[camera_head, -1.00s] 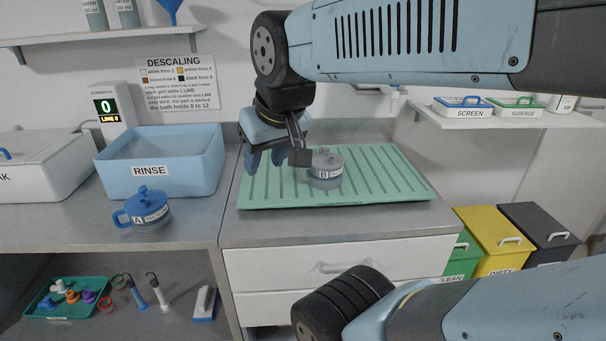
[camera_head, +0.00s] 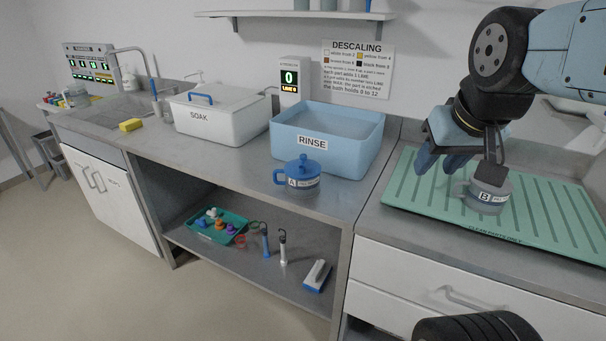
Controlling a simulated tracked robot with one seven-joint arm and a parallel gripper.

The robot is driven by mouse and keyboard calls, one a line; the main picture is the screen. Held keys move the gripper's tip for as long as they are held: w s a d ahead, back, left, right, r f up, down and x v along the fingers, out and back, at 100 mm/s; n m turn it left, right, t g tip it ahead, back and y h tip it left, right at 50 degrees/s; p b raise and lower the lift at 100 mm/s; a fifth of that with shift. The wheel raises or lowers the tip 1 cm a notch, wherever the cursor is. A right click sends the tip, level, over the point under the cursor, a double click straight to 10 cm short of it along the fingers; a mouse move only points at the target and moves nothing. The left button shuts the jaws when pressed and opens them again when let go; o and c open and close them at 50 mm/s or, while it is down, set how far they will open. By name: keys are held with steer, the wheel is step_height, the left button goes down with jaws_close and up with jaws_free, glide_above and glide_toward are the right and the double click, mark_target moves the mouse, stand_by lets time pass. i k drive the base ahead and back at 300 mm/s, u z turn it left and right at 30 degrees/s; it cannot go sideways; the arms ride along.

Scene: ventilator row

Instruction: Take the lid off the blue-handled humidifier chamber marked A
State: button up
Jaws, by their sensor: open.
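The humidifier chamber marked A (camera_head: 303,184) stands upright on the steel counter in front of the rinse tub. It has a blue handle on its left side and a blue lid (camera_head: 303,165) with a knob, seated on top. My gripper (camera_head: 455,165) is open, fingers pointing down, over the green drain mat to the right of chamber A and well apart from it. A grey chamber marked B (camera_head: 487,195) stands on the mat just beside my gripper; my gripper partly hides its top, and I cannot tell whether they touch.
The blue rinse tub (camera_head: 290,141) stands close behind chamber A. The white lidded soak tub (camera_head: 197,128) and a yellow sponge (camera_head: 131,125) are further left. The green mat (camera_head: 415,190) covers the right counter. Counter left of chamber A is clear.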

mark_target(302, 168)
steer(key=z, duration=1.3)
steer(key=k, duration=1)
steer(key=u, duration=0.95)
steer(key=i, duration=1)
